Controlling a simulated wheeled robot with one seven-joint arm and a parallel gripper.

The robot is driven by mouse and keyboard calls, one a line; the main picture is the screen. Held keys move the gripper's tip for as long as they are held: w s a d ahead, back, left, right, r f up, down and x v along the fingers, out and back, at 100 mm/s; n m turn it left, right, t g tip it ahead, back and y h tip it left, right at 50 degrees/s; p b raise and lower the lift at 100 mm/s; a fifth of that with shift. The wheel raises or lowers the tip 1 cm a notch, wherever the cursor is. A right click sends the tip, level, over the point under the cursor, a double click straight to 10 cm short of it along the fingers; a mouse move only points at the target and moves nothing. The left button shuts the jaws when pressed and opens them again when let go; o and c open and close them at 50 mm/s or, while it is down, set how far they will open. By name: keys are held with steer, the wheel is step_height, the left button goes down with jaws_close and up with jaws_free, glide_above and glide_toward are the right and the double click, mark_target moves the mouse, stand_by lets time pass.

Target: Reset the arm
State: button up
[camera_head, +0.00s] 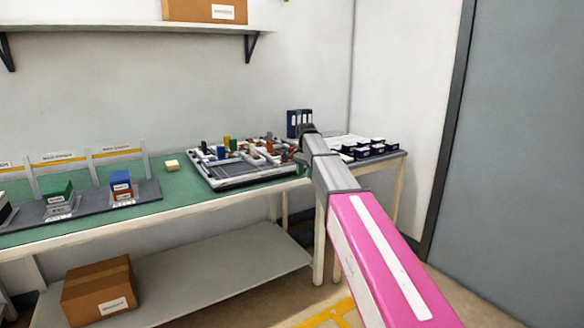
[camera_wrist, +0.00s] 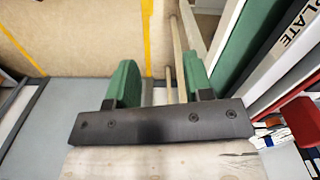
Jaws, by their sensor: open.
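My arm reaches from the lower right of the head view toward the right end of the green workbench (camera_head: 110,215). My gripper (camera_wrist: 160,76) shows in the wrist view as two green fingers set apart on a dark bar, open, with nothing held between them. In the head view the arm's end is near the right end of the bench, by a tray of mixed parts (camera_head: 245,178).
Feeder stations with a green box (camera_head: 58,192) and a blue-and-red box (camera_head: 121,185) stand at left. Dark bins (camera_head: 375,150) fill the right end. A cardboard box (camera_head: 100,290) sits on the lower shelf (camera_head: 200,275).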

steer(key=s+d+f+n, duration=0.3)
steer(key=s+d+f, duration=0.1)
steer(key=s+f, duration=0.6)
steer(key=s+d+f+n, duration=0.3)
steer(key=s+d+f, duration=0.2)
steer(key=s+f, duration=0.5)
steer(key=s+d+f+n, duration=0.3)
steer(key=s+f, duration=0.7)
steer(key=s, duration=0.5)
steer(key=shift+d, duration=0.7)
